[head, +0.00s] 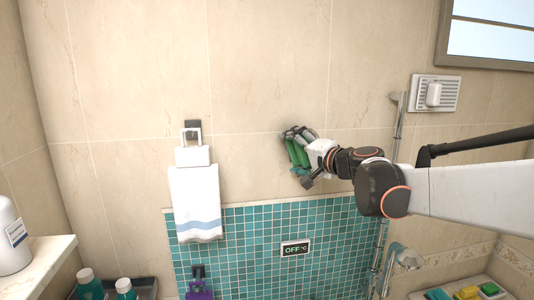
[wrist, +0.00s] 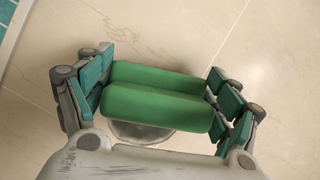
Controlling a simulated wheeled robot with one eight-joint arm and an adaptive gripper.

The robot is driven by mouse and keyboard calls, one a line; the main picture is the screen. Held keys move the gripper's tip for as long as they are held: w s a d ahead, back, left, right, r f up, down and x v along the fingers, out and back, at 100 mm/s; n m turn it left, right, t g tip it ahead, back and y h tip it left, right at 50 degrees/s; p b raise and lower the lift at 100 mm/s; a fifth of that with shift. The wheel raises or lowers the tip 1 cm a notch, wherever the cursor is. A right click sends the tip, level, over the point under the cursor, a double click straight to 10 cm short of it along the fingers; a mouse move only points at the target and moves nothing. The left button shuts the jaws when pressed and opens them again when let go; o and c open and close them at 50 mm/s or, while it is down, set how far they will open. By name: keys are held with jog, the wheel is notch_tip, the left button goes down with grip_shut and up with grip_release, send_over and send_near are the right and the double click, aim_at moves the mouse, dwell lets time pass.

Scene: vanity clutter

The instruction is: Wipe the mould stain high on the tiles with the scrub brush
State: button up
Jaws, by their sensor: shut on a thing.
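The scrub brush (head: 298,156) shows as a green body at the beige tiled wall, just above the teal mosaic. My gripper (head: 300,150) is shut on it, with my arm reaching in from the right. In the wrist view the green brush (wrist: 155,103) lies crosswise between the two fingers of my gripper (wrist: 158,95), with beige tiles behind it. A greyish rounded patch shows just below the brush there; I cannot tell whether it is part of the brush or a mark on the tiles. No clear mould stain shows in either view. Whether the brush touches the wall cannot be told.
A white towel (head: 195,200) hangs on the wall left of my gripper. An "OFF" sign (head: 295,249) is on the mosaic below. Bottles (head: 86,287) stand at lower left.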

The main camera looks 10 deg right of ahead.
jog(key=shift+d+b, duration=0.55)
jog(key=shift+d, duration=3.4)
jog(key=shift+s+a, duration=0.1)
jog(key=shift+a, duration=5.7)
jog(key=shift+r+p, duration=0.75)
jog(key=shift+r, duration=0.5)
jog(key=d+b, duration=0.1)
jog(key=d, duration=1)
jog(key=shift+w+d, duration=0.2)
jog(key=shift+d, duration=0.05)
jog(key=shift+s+a, duration=0.1)
jog(key=shift+a, duration=5.65)
